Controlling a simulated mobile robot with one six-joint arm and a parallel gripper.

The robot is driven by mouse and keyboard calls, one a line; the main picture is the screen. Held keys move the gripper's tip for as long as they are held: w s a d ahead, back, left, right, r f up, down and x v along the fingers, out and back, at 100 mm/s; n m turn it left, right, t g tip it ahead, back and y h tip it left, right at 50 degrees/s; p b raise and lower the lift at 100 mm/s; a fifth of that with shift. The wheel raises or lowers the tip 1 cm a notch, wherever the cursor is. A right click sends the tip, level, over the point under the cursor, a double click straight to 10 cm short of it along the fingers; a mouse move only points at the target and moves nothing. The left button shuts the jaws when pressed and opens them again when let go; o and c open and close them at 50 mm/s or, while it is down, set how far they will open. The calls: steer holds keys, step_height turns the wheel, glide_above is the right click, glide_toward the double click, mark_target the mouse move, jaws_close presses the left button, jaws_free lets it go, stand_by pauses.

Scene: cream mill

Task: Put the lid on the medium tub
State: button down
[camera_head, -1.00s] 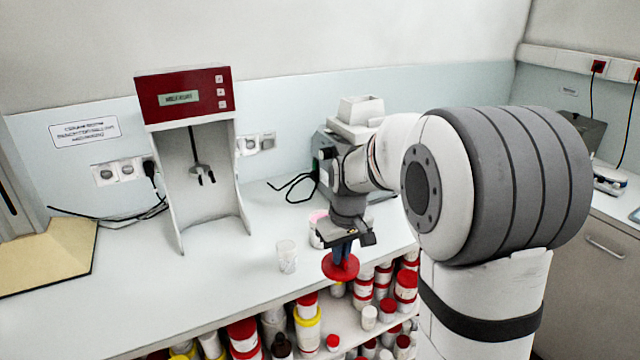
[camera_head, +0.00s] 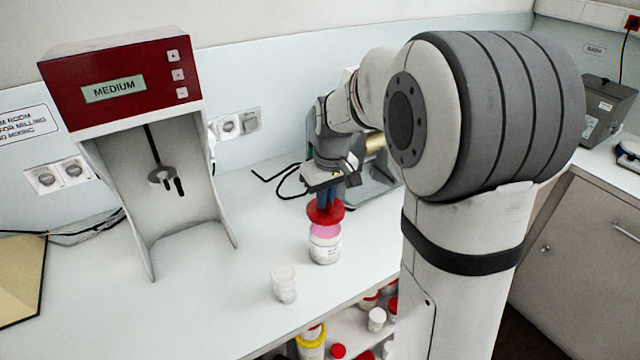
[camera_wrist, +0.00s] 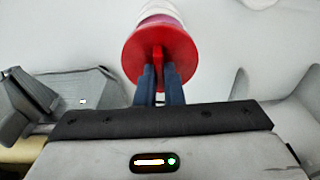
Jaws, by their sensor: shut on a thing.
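My gripper (camera_head: 327,197) is shut on the red lid (camera_head: 326,213). In the wrist view the blue fingers of my gripper (camera_wrist: 159,80) pinch the upright tab of the lid (camera_wrist: 180,50), and the disc hides much of what is beyond it. In the head view the lid is just above a white tub with pink contents (camera_head: 325,248), slightly towards the wall side. The pink surface still shows below the lid's edge, so the lid does not cover it fully. The tub stands upright on the counter.
A smaller white tub (camera_head: 284,284) stands nearer the front edge. The red-topped mixing machine (camera_head: 125,90), whose display reads MEDIUM, stands at the left. A grey machine (camera_head: 378,165) with a cable is behind my gripper. Lidded tubs (camera_head: 376,318) sit on the shelf below. The counter between is clear.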

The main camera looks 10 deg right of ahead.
mark_target(326, 212)
steer(key=shift+f+b, duration=1.6)
steer(key=shift+f, duration=0.6)
steer(key=shift+f+b, duration=0.55)
steer(key=shift+f, duration=0.1)
stand_by(0.8)
steer(key=c, duration=1)
jaws_free()
steer(key=shift+r, duration=0.2)
steer(key=shift+r+p, duration=1.65)
steer(key=shift+r, duration=0.5)
